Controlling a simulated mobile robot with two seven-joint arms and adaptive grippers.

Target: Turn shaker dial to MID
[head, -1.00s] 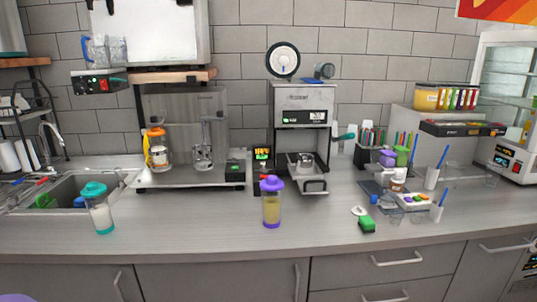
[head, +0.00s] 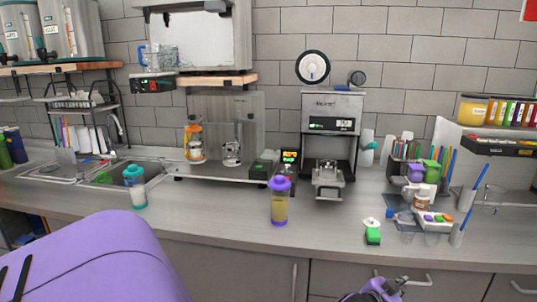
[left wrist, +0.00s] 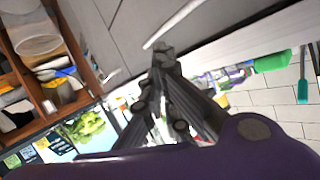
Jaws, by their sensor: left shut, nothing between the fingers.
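The apparatus that may be the shaker (head: 226,130) stands left of centre on the counter in the head view. It has a grey back panel, an orange-topped bottle and a metal fitting. A small dark control box (head: 263,168) with a green mark sits at its right front. The dial and its setting are too small to make out. My left gripper (head: 388,288) is low at the bottom edge, in front of the counter and well apart from the apparatus. In the left wrist view its fingers (left wrist: 163,52) meet, shut and empty. My right gripper is not in view.
A purple-lidded bottle (head: 280,202) stands at the counter's front, and a teal-lidded bottle (head: 135,187) stands by the sink. The cup sealer (head: 332,122) stands right of centre.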

